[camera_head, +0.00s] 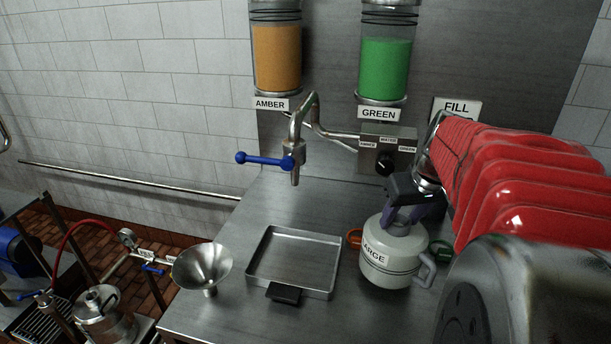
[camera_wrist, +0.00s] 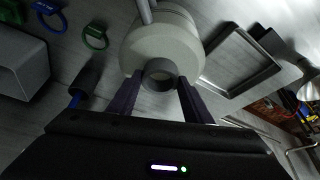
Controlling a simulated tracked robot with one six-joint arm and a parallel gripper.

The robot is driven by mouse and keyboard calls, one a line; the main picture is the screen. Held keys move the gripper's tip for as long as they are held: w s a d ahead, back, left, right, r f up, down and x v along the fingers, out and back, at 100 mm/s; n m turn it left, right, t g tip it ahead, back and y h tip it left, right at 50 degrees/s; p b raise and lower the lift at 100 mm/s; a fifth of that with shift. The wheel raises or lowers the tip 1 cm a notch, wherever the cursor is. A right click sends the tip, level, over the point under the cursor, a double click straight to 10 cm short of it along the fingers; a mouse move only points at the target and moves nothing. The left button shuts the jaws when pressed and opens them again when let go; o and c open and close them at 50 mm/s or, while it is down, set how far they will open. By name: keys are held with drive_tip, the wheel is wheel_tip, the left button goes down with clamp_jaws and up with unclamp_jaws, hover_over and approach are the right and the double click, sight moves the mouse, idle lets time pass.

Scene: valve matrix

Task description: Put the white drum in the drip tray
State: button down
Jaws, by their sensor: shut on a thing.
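The white drum (camera_head: 391,262), a jug-like container with a side handle and a label ending in "ARGE", is upright at the right of the steel bench. My gripper (camera_head: 402,226) is shut on its neck from above; in the wrist view its two purple fingers (camera_wrist: 160,100) lie on both sides of the grey neck ring of the drum (camera_wrist: 140,52). Whether the drum touches the bench I cannot tell. The drip tray (camera_head: 292,262), a shallow square metal tray with a black handle, lies just left of the drum and is empty. It also shows in the wrist view (camera_wrist: 222,85).
A metal funnel (camera_head: 203,266) stands left of the tray. A spout with a blue lever (camera_head: 264,159) hangs over the bench behind the tray. An orange ring (camera_head: 354,237) and a green ring (camera_head: 441,250) lie by the drum. A selector box (camera_head: 387,150) is behind.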

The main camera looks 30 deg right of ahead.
drive_tip(key=shift+f, duration=1.3)
drive_tip(key=c, duration=0.9)
unclamp_jaws()
drive_tip(key=v, duration=1.2)
drive_tip(key=shift+c, duration=0.2)
